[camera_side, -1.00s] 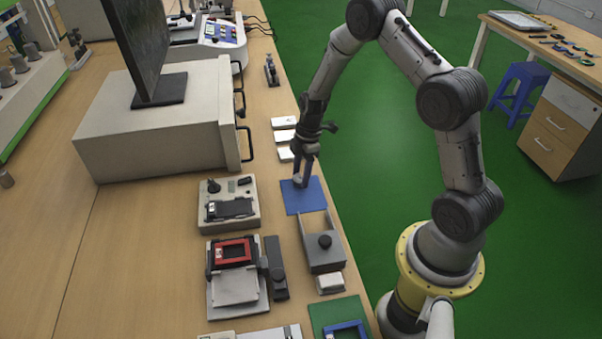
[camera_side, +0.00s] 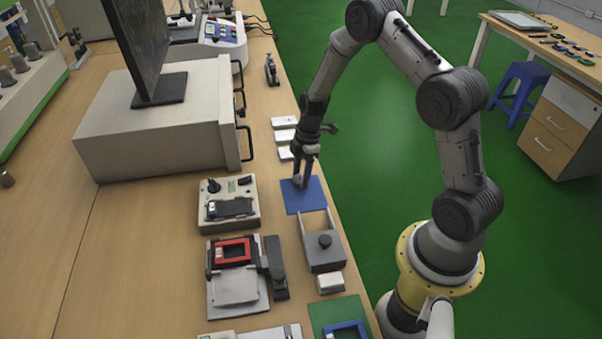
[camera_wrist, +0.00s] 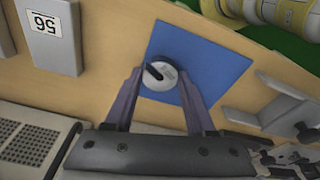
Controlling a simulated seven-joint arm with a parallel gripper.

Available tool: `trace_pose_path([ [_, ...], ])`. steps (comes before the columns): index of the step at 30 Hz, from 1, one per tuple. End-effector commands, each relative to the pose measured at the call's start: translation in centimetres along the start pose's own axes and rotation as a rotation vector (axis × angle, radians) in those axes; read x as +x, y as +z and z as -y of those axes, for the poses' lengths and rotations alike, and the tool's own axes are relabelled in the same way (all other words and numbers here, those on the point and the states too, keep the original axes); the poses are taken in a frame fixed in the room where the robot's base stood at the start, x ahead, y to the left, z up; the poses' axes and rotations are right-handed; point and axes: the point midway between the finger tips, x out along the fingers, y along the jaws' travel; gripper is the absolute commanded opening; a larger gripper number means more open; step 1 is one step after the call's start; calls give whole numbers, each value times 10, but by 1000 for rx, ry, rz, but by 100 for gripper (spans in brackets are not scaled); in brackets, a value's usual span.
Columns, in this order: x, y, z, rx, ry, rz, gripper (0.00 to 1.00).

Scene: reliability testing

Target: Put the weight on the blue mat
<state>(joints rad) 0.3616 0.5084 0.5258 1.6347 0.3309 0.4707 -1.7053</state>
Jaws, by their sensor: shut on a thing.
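The blue mat (camera_side: 308,199) lies flat near the table's right edge, and it also shows in the wrist view (camera_wrist: 215,72). The weight (camera_wrist: 164,80) is a small, round, light-grey piece with a dark hook or slot on top. It is over the mat, between the fingertips of my gripper (camera_wrist: 159,72). In the side view my gripper (camera_side: 300,182) points down at the mat's far left part, shut on the weight. The fingers mostly hide the weight there. I cannot tell whether its underside touches the mat.
White blocks (camera_side: 285,136) lie just beyond the mat. A control box (camera_side: 229,204) is to the left, and a large grey cabinet (camera_side: 150,135) is further back. The table edge is close on the right.

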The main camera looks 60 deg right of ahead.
Motion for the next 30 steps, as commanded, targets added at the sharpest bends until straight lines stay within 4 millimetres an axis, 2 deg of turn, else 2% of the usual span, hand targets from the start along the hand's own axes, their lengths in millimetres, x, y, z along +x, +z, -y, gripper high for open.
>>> trace_pose_path([
  [5, 0, 0, 0, 0, 1, 0, 0],
  [6, 0, 0, 0, 0, 1, 0, 57],
  [12, 0, 0, 0, 0, 1, 0, 90],
  [30, -5, -1, 0, 0, 0, 0, 90],
])
